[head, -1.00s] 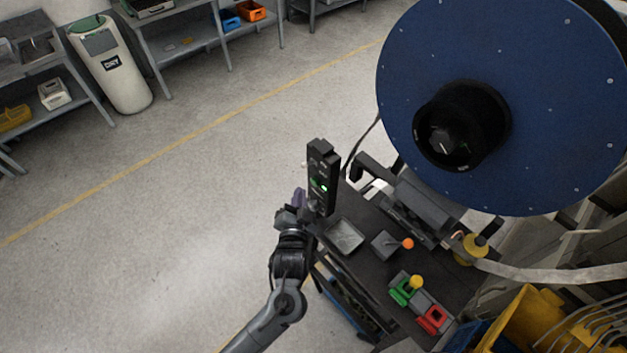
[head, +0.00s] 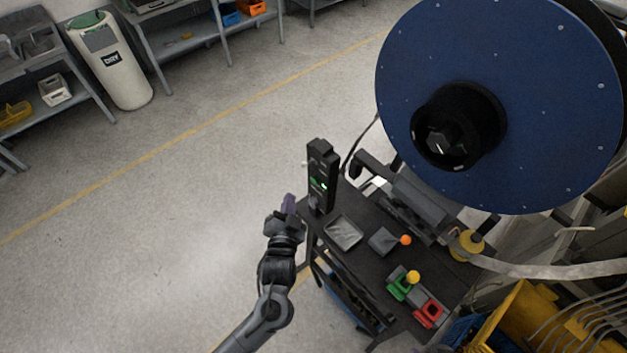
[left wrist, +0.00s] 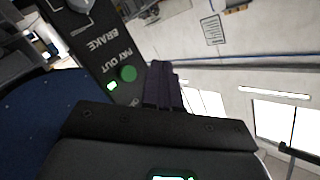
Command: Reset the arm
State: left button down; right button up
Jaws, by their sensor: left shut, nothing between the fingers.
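My left gripper (head: 289,205) is in the head view, just left of the black control box (head: 322,177) that stands at the left edge of the cart. The gripper is shut and empty, apart from the box as far as I can tell. In the left wrist view my left gripper's fingers (left wrist: 161,86) point up the picture. The control box (left wrist: 112,65) shows there with the words "BRAKE" and "PAY OUT", a round green button (left wrist: 127,73) and a lit green light (left wrist: 112,86). My right gripper is not in view.
A large blue reel (head: 540,100) hangs over the cart (head: 365,262) on the right. The cart carries a metal tray (head: 343,232), an orange-knobbed lever (head: 405,240), and green (head: 400,286) and red (head: 428,313) parts. The floor to the left is clear. Shelves and a white bin (head: 115,70) stand at the back.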

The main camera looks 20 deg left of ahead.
pick_arm(q)
jog(key=s+a+f+g+h, duration=0.1)
jog(key=s+a+f+g, duration=0.15)
jog(key=s, duration=0.35)
jog(key=s+a+f+g, duration=0.1)
jog(key=s+a+f, duration=0.1)
jog(key=s+f, duration=0.3)
jog(key=s+r+n+g+h, duration=0.2)
jog(key=s+g, duration=0.7)
jog(key=s, duration=0.6)
jog(key=shift+s+a+r+n, duration=0.15)
jog(key=shift+s+r+n, duration=0.25)
jog(key=shift+r+n, duration=0.35)
jog(key=shift+r, duration=0.1)
